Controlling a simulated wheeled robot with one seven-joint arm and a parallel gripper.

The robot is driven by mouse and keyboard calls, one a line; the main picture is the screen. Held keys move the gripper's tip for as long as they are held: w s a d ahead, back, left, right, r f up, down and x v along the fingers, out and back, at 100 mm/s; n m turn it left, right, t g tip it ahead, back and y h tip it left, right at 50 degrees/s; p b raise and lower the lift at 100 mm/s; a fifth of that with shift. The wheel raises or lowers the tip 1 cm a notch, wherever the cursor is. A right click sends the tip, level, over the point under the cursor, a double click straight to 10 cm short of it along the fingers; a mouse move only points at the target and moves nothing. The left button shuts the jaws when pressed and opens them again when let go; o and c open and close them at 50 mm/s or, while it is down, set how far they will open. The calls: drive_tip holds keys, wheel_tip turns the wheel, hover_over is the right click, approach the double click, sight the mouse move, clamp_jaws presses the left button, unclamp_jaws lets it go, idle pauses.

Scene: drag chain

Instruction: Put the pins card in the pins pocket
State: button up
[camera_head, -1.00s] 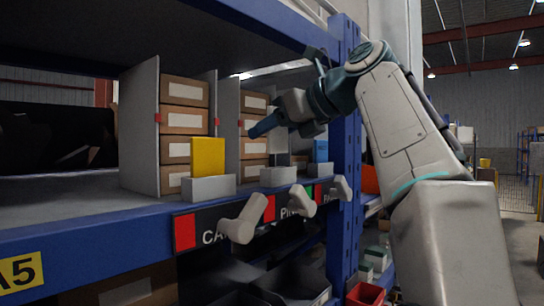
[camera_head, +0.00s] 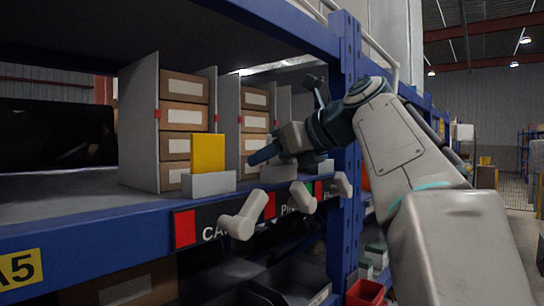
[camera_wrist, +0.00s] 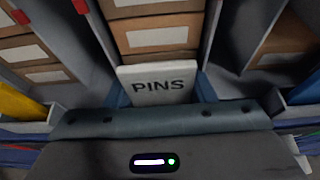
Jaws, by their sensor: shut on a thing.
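My gripper (camera_head: 264,153) is shut on the white pins card (camera_wrist: 158,84), with the word PINS readable in the wrist view. The card's lower part is hidden by my gripper body there, and I cannot make the card out in the head view. The pins pocket (camera_head: 278,174) is a small grey holder on the shelf's front edge, above the partly covered label starting with PI (camera_head: 288,210). My gripper's fingers are just above and behind this pocket. Whether the card touches the pocket cannot be told.
A yellow card (camera_head: 207,153) stands in the left pocket (camera_head: 208,185). A blue card (camera_wrist: 304,90) is at the right in the wrist view. Stacked cartons (camera_head: 184,121) stand between grey dividers behind. Pale knobs (camera_head: 245,215) stick out before the rail; a blue post (camera_head: 346,120) is nearby.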

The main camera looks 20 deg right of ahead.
drive_tip(key=o, duration=1)
drive_tip(key=shift+f, duration=0.1)
drive_tip(key=v, duration=1.2)
drive_tip(key=shift+s+b, duration=0.1)
drive_tip(key=shift+b, duration=0.25)
